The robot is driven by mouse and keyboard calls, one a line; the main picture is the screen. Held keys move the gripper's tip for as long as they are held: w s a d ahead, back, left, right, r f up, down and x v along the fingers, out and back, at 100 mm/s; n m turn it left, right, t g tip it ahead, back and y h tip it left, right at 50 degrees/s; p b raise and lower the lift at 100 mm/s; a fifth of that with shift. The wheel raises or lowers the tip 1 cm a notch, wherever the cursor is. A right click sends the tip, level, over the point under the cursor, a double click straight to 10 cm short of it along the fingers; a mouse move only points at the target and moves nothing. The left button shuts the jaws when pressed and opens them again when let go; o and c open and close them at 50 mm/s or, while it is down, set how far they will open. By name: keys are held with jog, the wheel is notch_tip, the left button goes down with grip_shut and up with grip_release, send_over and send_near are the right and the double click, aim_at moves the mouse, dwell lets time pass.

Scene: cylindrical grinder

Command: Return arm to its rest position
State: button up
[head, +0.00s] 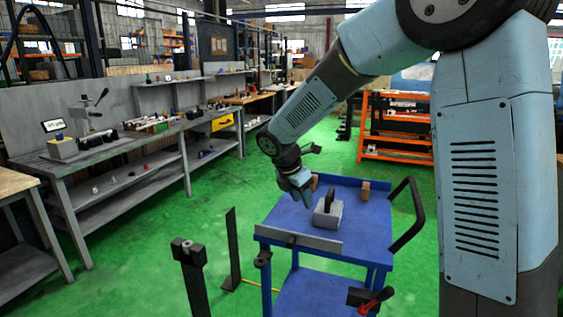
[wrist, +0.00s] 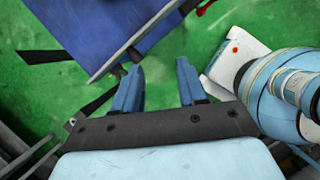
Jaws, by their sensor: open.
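My arm reaches out from the right side of the head view and bends down in the middle. My gripper (head: 300,192) points down near the far left side of a blue cart (head: 372,226). In the wrist view my gripper (wrist: 158,75) has its two blue fingers wide apart, with only green floor between them. The gripper is empty. The blue cart (wrist: 85,22) shows at the upper left of the wrist view, beyond the fingertips.
A grey block with a dark handle (head: 328,214) stands on the cart top. Dark posts (head: 232,250) rise at the front left. A long grey workbench (head: 120,145) with small items runs along the left. An orange rack (head: 395,128) stands behind. Green floor between is clear.

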jog(key=s+d+r+m+y, duration=0.1)
jog(key=s+d+r+m, duration=1)
jog(key=s+d+m, duration=0.2)
jog(key=s+d+r+m+t+y, duration=0.1)
jog(key=s+d+m, duration=0.4)
jog(key=s+m, duration=0.8)
jog(key=shift+s+r+t+y, duration=0.15)
jog(key=shift+s+t+y, duration=0.65)
jog(key=shift+s+t, duration=0.15)
